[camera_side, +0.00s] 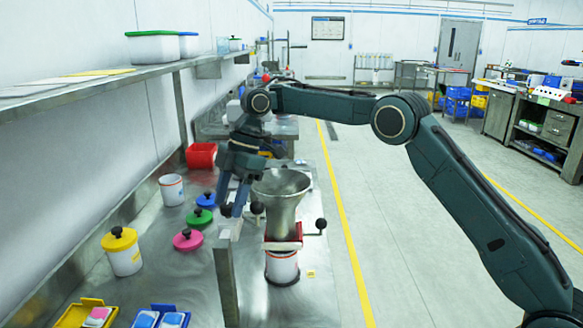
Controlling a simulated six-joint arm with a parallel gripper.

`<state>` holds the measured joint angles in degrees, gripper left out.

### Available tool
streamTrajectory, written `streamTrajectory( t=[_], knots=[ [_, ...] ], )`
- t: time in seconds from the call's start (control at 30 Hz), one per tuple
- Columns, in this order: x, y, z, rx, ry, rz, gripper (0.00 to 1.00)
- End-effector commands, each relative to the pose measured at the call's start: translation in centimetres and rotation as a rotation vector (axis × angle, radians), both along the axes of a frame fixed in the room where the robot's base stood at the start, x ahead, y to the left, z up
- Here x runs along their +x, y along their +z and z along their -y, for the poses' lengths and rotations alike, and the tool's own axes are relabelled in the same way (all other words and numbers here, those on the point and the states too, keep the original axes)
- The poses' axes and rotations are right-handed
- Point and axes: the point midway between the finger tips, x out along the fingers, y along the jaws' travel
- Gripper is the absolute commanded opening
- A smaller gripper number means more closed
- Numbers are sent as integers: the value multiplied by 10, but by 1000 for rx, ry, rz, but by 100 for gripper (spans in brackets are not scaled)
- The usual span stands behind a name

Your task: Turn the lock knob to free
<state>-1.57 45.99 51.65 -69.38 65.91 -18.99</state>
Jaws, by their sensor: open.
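The dosing device stands on the steel bench, with a metal funnel (283,200) above a red-edged body (283,244). A white jar (282,268) stands beneath it. A dark ball knob (321,226) sticks out on the right of the device. A smaller dark knob (257,208) shows on its left side, close to my gripper. Which of them is the lock knob, and how it is turned, I cannot tell. My gripper (233,211) points down just left of the funnel. It is open, its fingers beside the left knob; contact cannot be told.
A grey upright post (226,282) stands in front. A yellow-lidded jar (122,251), a pink lid (188,240), a green lid (200,217), a white jar (171,190) and a red bin (201,155) stand left. Small trays (86,315) lie at the front left. A shelf (100,84) overhangs the left.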

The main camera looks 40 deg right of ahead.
Motion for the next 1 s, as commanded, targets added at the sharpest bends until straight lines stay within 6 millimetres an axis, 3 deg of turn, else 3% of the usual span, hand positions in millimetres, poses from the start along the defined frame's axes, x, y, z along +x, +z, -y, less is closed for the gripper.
streamTrajectory(
  t=[0.57, 1.0],
  knots=[
    [-2, 1, -1, 0, -187, -1, 52],
    [-4, 1, -2, 0, -444, 0, 52]
  ],
)
